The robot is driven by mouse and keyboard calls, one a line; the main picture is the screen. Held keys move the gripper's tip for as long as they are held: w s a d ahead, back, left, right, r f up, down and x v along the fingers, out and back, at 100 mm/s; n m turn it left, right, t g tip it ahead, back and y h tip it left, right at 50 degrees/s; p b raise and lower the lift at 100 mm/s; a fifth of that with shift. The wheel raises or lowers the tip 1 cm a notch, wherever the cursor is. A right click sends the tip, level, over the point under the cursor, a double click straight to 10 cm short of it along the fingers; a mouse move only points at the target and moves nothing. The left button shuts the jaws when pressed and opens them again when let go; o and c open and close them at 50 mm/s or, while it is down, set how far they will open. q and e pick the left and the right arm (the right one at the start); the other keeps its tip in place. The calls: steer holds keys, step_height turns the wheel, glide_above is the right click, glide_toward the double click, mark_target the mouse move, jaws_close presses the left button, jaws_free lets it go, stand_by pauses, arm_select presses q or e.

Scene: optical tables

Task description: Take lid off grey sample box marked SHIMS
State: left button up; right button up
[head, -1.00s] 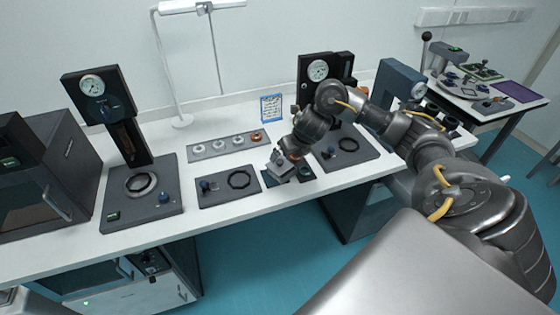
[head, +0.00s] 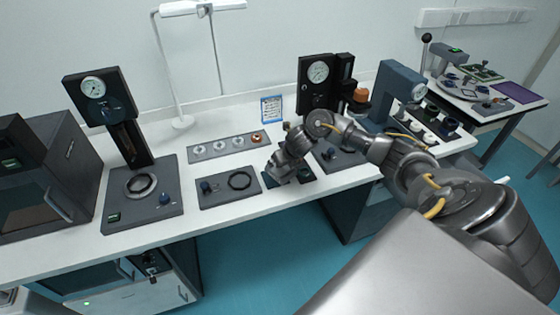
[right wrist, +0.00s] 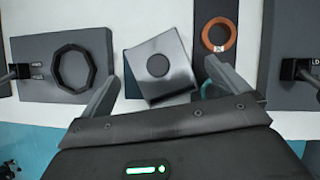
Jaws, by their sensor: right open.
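In the right wrist view a grey square box top (right wrist: 177,78) with a dark round spot or knob (right wrist: 158,66) in its middle lies turned at an angle. No SHIMS marking can be read on it. My right gripper (right wrist: 160,88) is open, with one finger on each side of the box's near part and nothing held. In the head view my right gripper (head: 273,178) is low over the front of the bench, and it and the wrist hide the box. My left gripper is in no view.
A dark plate with a black ring (right wrist: 70,68) lies left of the box. A dark strip with a copper ring (right wrist: 218,35) lies close on its right. In the head view a gauge stand (head: 318,85) rises behind my wrist. Bare white bench (head: 240,215) shows in front.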

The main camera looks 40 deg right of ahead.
steer(key=shift+x, duration=0.8)
steer(key=shift+c, duration=0.4)
steer(key=shift+r, duration=0.1)
steer(key=c, duration=1)
